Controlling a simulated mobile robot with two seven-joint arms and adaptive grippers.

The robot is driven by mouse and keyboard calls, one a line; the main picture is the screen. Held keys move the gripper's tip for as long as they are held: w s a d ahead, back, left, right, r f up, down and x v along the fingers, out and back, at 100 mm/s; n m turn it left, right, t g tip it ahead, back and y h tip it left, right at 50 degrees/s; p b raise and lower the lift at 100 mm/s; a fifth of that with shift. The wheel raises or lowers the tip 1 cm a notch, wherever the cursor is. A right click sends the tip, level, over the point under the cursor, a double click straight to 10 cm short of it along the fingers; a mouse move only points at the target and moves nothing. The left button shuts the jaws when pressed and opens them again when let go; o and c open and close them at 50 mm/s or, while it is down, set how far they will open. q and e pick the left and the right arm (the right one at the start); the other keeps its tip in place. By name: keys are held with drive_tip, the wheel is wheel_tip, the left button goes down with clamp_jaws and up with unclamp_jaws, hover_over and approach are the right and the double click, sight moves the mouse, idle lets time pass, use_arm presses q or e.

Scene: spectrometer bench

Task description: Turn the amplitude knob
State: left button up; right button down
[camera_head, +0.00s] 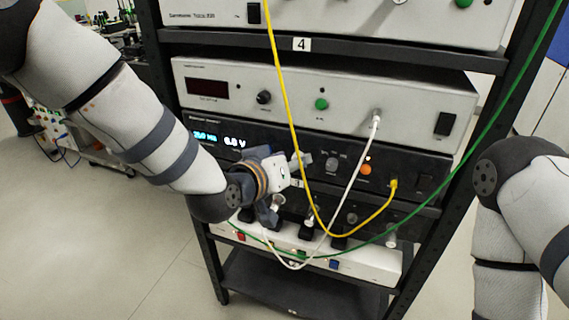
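A yellow cable (283,85), a white cable (352,185) and a green cable (478,150) hang across the rack front near the knob. A white unit (400,95) is above, and a white power strip (370,265) with plugs is below. Open floor lies left.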

use_arm(q)
drive_tip(key=v, duration=1.1)
drive_tip(key=shift+s, duration=0.2)
drive_tip(key=shift+a, duration=0.2)
drive_tip(key=s+a+f+g+y, duration=0.1)
drive_tip(key=s+a+f+g, duration=0.1)
drive_tip(key=s+f, duration=0.35)
drive_tip(key=s+a+f+g+y, duration=0.1)
drive_tip(key=s+a+f+g, duration=0.15)
drive_tip(key=f, duration=0.55)
drive_tip(key=s+a+f+g+y, duration=0.1)
drive_tip(key=s+a+f+g, duration=0.15)
drive_tip(key=f, duration=0.45)
drive_tip(key=s+a+f+g+y, duration=0.1)
drive_tip(key=s+a+f+g, duration=0.1)
drive_tip(key=s, duration=0.5)
drive_tip(key=s+a+f+g+y, duration=0.1)
drive_tip(key=s+a+f, duration=0.3)
drive_tip(key=s, duration=0.4)
drive_tip(key=s+a+f+g+y, duration=0.1)
drive_tip(key=s+a+f+g, duration=0.2)
drive_tip(key=s, duration=0.5)
drive_tip(key=shift+a+f+n+g, duration=0.3)
drive_tip(key=shift+f+n, duration=0.1)
drive_tip(key=shift+f, duration=0.5)
drive_tip(key=shift+s, duration=0.1)
